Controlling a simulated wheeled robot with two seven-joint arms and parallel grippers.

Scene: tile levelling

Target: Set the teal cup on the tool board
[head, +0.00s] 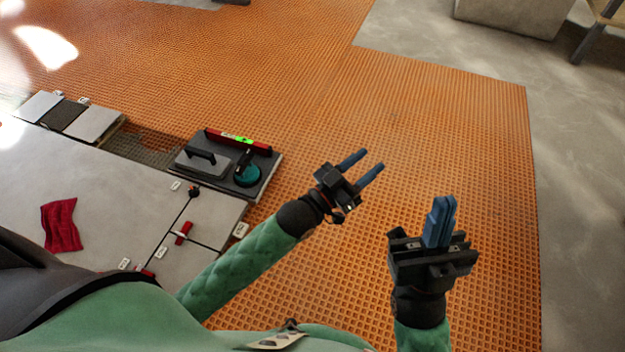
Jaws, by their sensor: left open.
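The teal cup (247,174), a round suction cup with a black handle, sits on the dark tool board (262,190), toward its right side. My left gripper (367,165) is open and empty, to the right of the board and apart from the cup, over the orange matting. My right gripper (440,218) is further right, its blue fingers together with nothing seen between them. The cup's underside is hidden.
The board also holds a red level (238,142) with a green vial and a grey trowel (203,160) with a black handle. Large pale tiles (110,195) with a red cloth (61,225) and small clips lie left. Orange matting (440,120) is clear around my grippers.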

